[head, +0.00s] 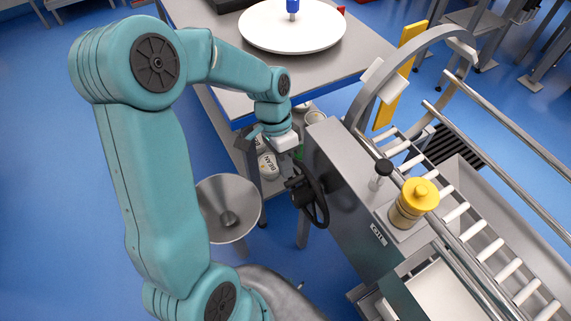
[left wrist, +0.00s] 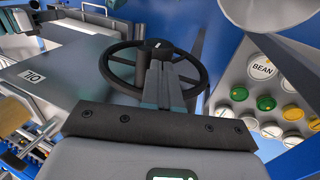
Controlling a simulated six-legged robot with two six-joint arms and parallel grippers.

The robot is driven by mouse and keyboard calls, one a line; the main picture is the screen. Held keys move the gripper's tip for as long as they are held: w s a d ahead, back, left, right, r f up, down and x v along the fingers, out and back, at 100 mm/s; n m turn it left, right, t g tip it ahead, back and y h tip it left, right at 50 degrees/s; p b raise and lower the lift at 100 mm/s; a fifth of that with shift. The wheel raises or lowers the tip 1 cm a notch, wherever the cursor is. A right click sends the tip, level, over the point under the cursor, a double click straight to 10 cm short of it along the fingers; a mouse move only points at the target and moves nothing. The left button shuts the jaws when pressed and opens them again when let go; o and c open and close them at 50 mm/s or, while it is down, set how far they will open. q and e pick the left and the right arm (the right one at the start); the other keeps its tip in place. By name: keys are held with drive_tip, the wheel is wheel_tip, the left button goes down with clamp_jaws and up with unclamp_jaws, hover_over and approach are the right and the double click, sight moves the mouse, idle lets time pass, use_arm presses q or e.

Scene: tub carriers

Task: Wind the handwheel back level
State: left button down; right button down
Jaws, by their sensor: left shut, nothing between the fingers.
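The black spoked handwheel (head: 318,198) is mounted on the side of the grey steel machine housing (head: 345,190). In the left wrist view the handwheel (left wrist: 104,67) shows as a ring with spokes behind my fingers. My left gripper (head: 296,188) is at the handwheel, on its left side in the head view. Its fingers (left wrist: 163,82) are shut together with nothing between them, and they overlap the wheel's middle in the wrist view. I cannot tell whether they touch the wheel. My right gripper is out of view.
A yellow-capped cylinder (head: 412,204) and a black-knobbed lever (head: 382,172) stand on the housing. A roller conveyor (head: 480,240) runs to the right. A metal funnel (head: 228,200) is left of the wheel. A table (head: 215,60) with a white disc stands behind, tubs below it.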

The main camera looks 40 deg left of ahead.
use_arm(q)
drive_tip(key=shift+f, duration=0.1)
drive_tip(key=shift+d, duration=0.1)
drive_tip(key=shift+s+d, duration=0.35)
drive_tip(key=shift+d, duration=0.55)
